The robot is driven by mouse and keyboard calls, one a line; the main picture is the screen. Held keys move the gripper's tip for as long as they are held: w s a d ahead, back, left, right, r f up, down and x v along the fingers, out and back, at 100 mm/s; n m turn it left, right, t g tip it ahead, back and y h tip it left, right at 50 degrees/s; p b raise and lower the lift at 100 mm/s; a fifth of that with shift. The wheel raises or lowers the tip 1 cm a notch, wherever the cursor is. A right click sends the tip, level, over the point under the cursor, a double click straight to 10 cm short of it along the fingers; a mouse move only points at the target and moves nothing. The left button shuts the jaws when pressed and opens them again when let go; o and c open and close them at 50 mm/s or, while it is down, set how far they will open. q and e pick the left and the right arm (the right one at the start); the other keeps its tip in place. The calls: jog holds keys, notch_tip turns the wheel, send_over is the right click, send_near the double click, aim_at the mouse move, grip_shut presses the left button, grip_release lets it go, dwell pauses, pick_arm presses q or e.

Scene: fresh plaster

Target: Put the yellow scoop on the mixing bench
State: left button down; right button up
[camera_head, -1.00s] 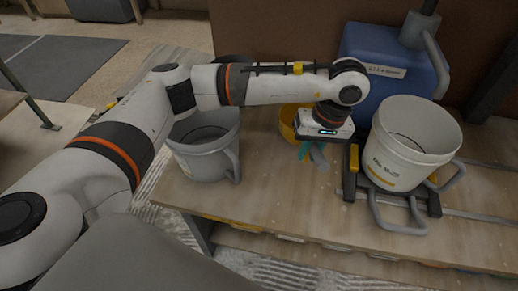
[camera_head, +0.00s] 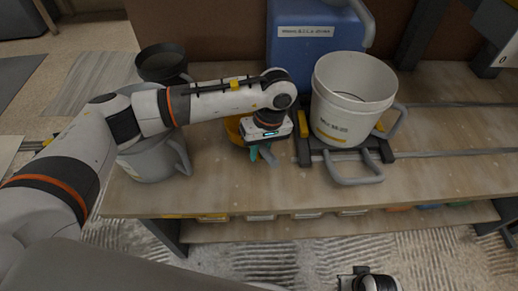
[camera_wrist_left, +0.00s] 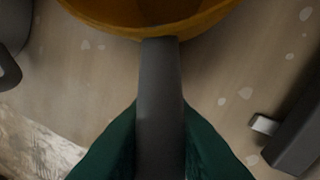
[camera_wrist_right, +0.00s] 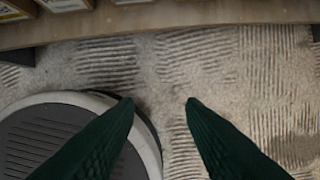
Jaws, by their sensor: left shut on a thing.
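The yellow scoop (camera_head: 233,129) is at the bench top (camera_head: 230,191), between a grey bucket and a white bucket. My left gripper (camera_head: 260,155) is over it, partly hiding its bowl. In the left wrist view the green fingers are shut on the scoop's grey handle (camera_wrist_left: 160,85), with the yellow bowl (camera_wrist_left: 150,18) beyond. I cannot tell whether the scoop touches the wood. My right gripper (camera_wrist_right: 160,105) is open and empty over the floor in front of the bench.
A white bucket (camera_head: 345,95) sits on a dark stand right of the scoop. A grey bucket (camera_head: 150,160) and a dark bucket (camera_head: 163,62) stand left. A blue container (camera_head: 305,50) is behind. The bench front is clear; a shelf of bins runs below.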

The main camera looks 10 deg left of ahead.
jog(key=shift+s+f, duration=0.1)
pick_arm(q)
jog(key=c, duration=1.3)
grip_release()
pick_arm(e)
jog(key=shift+r, duration=0.45)
jog(key=shift+s+f, duration=0.1)
pick_arm(q)
jog(key=shift+r, duration=0.15)
notch_tip(320, 180, up, 12)
jog(key=w+d+p, duration=0.1)
jog(key=d, duration=0.1)
jog(key=shift+w, duration=0.15)
pick_arm(e)
jog(key=f, duration=0.4)
jog(key=shift+s, duration=0.2)
